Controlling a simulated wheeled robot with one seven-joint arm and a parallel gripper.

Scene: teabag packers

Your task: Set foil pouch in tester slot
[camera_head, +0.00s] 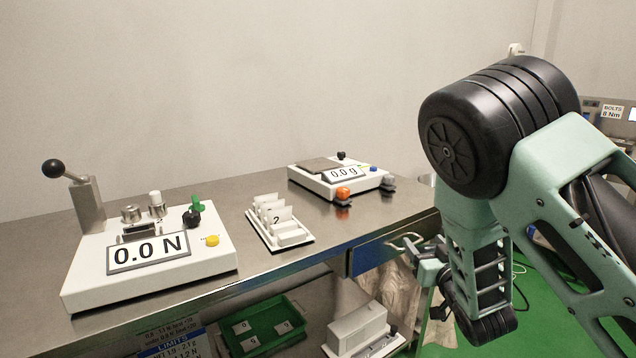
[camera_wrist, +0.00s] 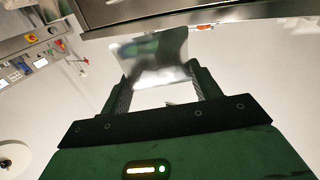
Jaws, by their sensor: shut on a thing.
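My gripper (camera_head: 428,268) is in front of the bench's right front edge in the head view, low near the drawer handle. In the wrist view my gripper (camera_wrist: 163,85) is shut on a shiny silver foil pouch (camera_wrist: 152,58), which sits between the two fingers. The pouch cannot be made out clearly in the head view. The tester (camera_head: 82,284) is a white box at the left of the bench, showing 0.0 N. A small dark slotted part (camera_head: 138,232) sits behind its display, and a black-knobbed lever (camera_head: 88,200) stands at its back left.
A white rack (camera_head: 288,238) of numbered cards stands right of the tester. A scale (camera_head: 322,182) reading 0.0 g is at the back right. A blue drawer (camera_head: 368,259) is under the bench edge. Bare steel lies between the devices.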

